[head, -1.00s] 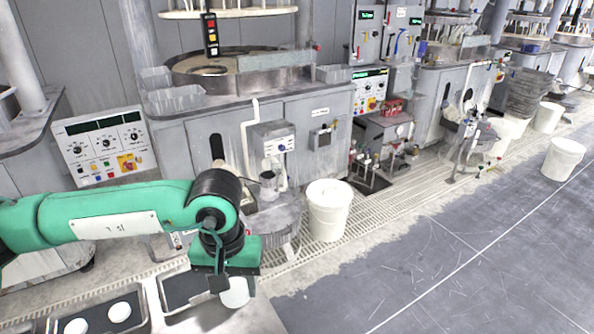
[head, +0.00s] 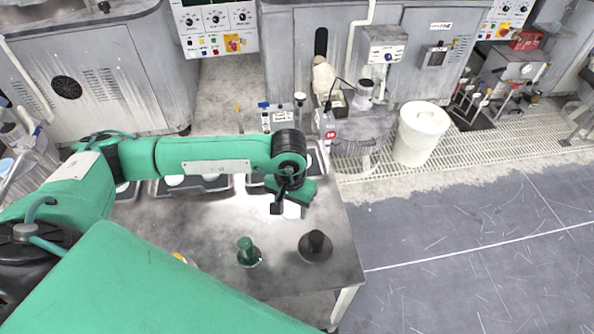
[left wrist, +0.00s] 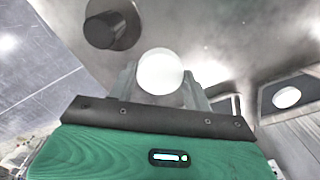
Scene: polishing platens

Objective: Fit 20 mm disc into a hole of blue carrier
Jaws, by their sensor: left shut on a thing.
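My left gripper (head: 290,208) is above the steel table. In the left wrist view, its two fingers (left wrist: 160,82) are shut on a white round disc (left wrist: 160,72), one finger at each side. In the head view only part of this white disc (head: 293,211) shows below the gripper. Its size cannot be read. I cannot make out a blue carrier in either view; my arm covers part of the table. My right gripper is not in view.
Dark trays (head: 240,183) with white discs (head: 175,180) stand along the table's back edge. A green-handled tool (head: 246,251) and a dark round weight with a knob (head: 316,247) stand on the table's front part. A white bucket (head: 421,133) stands on the floor beyond.

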